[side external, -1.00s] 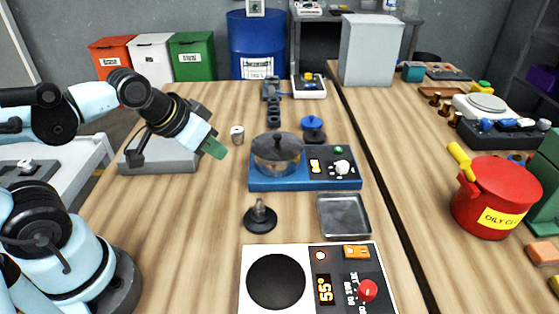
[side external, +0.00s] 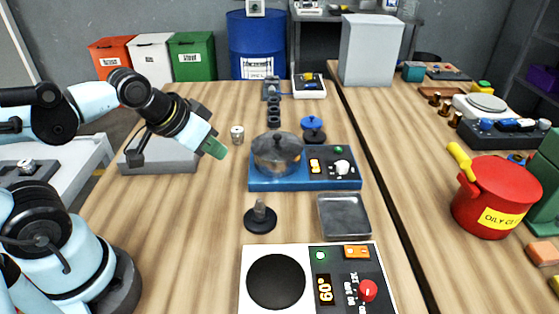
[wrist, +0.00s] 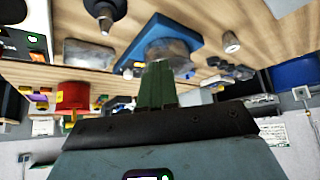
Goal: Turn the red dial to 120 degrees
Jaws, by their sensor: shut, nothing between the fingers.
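The red dial (side external: 368,290) sits on the dark panel of a white hot plate (side external: 257,255) at the front of the table. Beside it an orange display (side external: 325,290) shows digits that look like 60, turned about in the picture. A green lamp (side external: 320,256) is lit above the display. My gripper (side external: 214,147) is shut and empty, with green fingers, in the air at the left, well away from the dial. In the wrist view its fingers (wrist: 158,85) are together. I cannot make out the red dial in the wrist view.
A blue hot plate (side external: 270,184) with a glass pot (side external: 277,153) stands mid-table. A metal tray (side external: 344,216) and a black-based stand (side external: 260,218) lie between the two plates. A red pot (side external: 496,195) stands right. The table's left front is clear.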

